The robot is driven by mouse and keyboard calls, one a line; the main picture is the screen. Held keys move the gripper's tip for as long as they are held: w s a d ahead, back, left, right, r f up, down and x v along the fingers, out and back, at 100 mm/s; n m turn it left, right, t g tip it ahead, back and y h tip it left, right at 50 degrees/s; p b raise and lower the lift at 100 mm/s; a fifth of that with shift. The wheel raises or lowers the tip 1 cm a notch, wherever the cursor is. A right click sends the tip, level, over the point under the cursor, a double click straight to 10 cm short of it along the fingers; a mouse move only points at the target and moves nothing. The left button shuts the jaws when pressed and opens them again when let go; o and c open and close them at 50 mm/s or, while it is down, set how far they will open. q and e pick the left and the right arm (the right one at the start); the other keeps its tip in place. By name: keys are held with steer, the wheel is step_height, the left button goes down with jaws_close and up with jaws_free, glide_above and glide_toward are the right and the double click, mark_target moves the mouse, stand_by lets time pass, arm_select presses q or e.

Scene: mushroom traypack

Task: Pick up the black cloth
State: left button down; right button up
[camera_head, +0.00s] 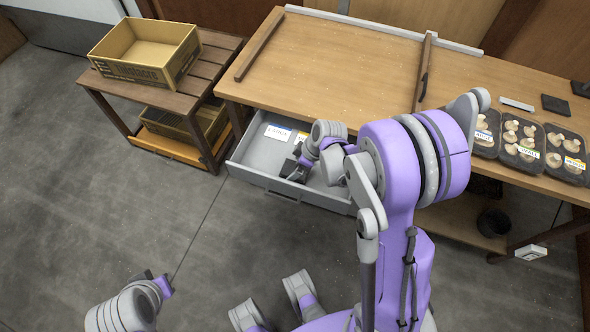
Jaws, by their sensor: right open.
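Two small flat black pieces lie at the far right of the wooden table: a square one (555,104) and another (581,89) at the picture's edge. I cannot tell which, if either, is the black cloth. My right gripper (293,172) is open and reaches down into the pulled-out grey drawer (258,178) below the table's front edge, far left of the black pieces. My arm hides part of the drawer, and I see no cloth between the fingers. My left gripper (160,282) is low at the left above the floor; its fingers are too small to read.
Labelled cards (278,133) lie in the drawer. Several black trays of mushrooms (520,157) line the table's right front, with a white bar (517,104) behind. A cardboard box (140,72) stands on a slatted side table at left. The table (340,65) is clear between wooden rails.

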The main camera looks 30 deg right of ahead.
mark_target(296, 168)
steer(key=shift+f+b, duration=0.25)
steer(key=shift+b, duration=0.05)
stand_by(0.4)
steer(key=c, duration=1.3)
steer(key=shift+r+p, duration=0.4)
step_height(296, 168, up, 10)
steer(key=shift+f+p, duration=0.1)
steer(key=shift+p, duration=0.75)
